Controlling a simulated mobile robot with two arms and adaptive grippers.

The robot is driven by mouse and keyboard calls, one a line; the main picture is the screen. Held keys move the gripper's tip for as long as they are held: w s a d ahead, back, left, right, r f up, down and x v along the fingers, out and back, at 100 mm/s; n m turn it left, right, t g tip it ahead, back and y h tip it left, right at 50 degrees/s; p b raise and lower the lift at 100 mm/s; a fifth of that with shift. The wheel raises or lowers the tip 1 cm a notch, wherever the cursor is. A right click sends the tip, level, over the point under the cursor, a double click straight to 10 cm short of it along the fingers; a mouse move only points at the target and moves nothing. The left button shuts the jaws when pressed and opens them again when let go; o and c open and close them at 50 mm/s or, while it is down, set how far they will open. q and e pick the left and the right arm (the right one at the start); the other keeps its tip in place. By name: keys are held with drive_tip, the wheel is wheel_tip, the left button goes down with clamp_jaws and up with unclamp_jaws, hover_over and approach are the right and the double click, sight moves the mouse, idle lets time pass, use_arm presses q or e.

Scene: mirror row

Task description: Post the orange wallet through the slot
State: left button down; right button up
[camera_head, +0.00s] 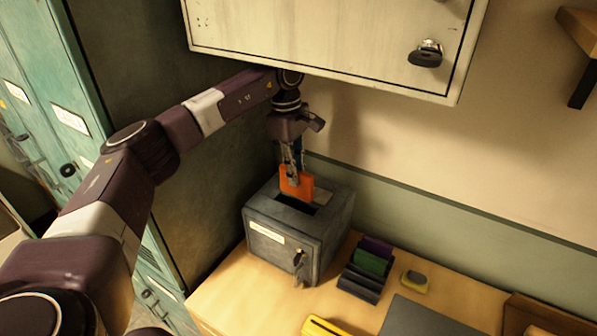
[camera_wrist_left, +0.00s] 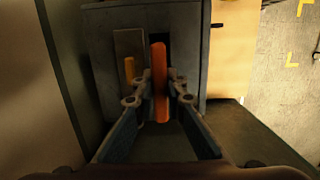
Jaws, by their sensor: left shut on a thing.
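The orange wallet (camera_head: 297,183) is held upright by my left gripper (camera_head: 293,160), right above the dark slot (camera_head: 301,206) in the top of a grey metal box (camera_head: 262,226). In the left wrist view, my left gripper (camera_wrist_left: 159,88) is shut on the wallet (camera_wrist_left: 160,70), which shows edge-on as a narrow orange strip in line with the slot. I cannot tell whether its lower edge is inside the slot. The box top (camera_wrist_left: 100,50) lies beyond the fingers. My right gripper is not in view.
The box stands on a wooden desk (camera_head: 232,291) beside a dark cabinet. An organiser with a green item (camera_head: 370,262), a small yellow-grey block (camera_head: 414,282) and a yellow object (camera_head: 326,327) are on the desk. A white wall cupboard (camera_head: 330,35) hangs low above my left arm.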

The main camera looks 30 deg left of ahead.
sight(297, 196)
use_arm(q)
drive_tip(key=shift+f+b, duration=1.5)
drive_tip(key=shift+f, duration=1.1)
drive_tip(key=c, duration=1)
unclamp_jaws()
drive_tip(key=shift+o, duration=0.2)
drive_tip(key=o, duration=0.6)
